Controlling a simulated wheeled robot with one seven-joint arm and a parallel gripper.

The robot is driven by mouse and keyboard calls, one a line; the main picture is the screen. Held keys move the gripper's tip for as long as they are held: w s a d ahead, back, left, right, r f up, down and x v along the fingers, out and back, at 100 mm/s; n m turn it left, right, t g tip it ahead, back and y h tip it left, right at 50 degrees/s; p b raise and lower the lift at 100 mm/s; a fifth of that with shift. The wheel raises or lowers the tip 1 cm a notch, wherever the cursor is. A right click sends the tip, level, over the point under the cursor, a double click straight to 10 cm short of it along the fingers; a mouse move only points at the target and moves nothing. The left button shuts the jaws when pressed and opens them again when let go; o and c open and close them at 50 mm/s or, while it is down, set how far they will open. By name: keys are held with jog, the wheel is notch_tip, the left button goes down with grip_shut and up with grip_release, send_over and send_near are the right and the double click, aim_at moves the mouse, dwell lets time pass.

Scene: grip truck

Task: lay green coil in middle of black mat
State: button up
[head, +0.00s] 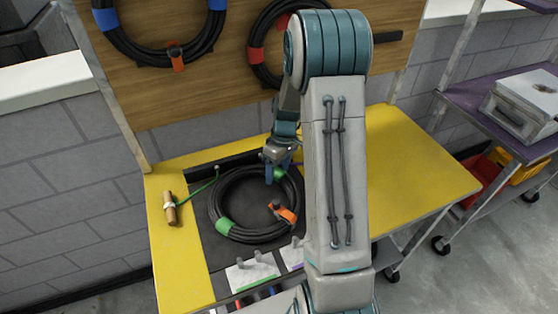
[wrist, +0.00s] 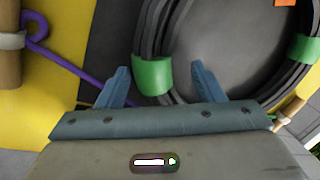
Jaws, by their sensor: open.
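The green-banded black cable coil (head: 213,205) lies flat on the black mat (head: 247,203), and bare mat shows inside its ring. One green band is at its front left and another at its back right; an orange tie (head: 285,213) is on its right side. My gripper (head: 281,166) is low over the back-right part of the coil. In the wrist view my open gripper (wrist: 163,84) has one finger on each side of a green band (wrist: 152,76). I cannot tell whether the fingers touch the cable. My arm hides the mat's right edge.
A wooden handle (head: 170,209) with a green cord lies left on the yellow bench (head: 410,175). The wrist view shows a purple cord (wrist: 60,62) too. Blue-marked (head: 130,53) and red-marked (head: 256,62) coils hang on the board behind. White labelled pegs (head: 250,272) stand in front.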

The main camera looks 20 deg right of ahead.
jog(key=b+v, duration=0.1)
jog(key=v, duration=1.2)
jog(key=shift+r, duration=0.4)
jog(key=s+a+r+m+t, duration=0.1)
jog(key=s+a+m, duration=0.1)
jog(key=s, duration=0.5)
jog(key=s+a+r+m+t+h, duration=0.1)
jog(key=s+a+r+m, duration=0.1)
jog(key=s+a, duration=0.2)
jog(key=s+a+r+m+t+h, duration=0.1)
jog(key=s+a, duration=0.3)
jog(key=s, duration=0.6)
jog(key=shift+s+r+m+t, duration=0.25)
jog(key=shift+r+m+t, duration=0.25)
jog(key=shift+t, duration=0.1)
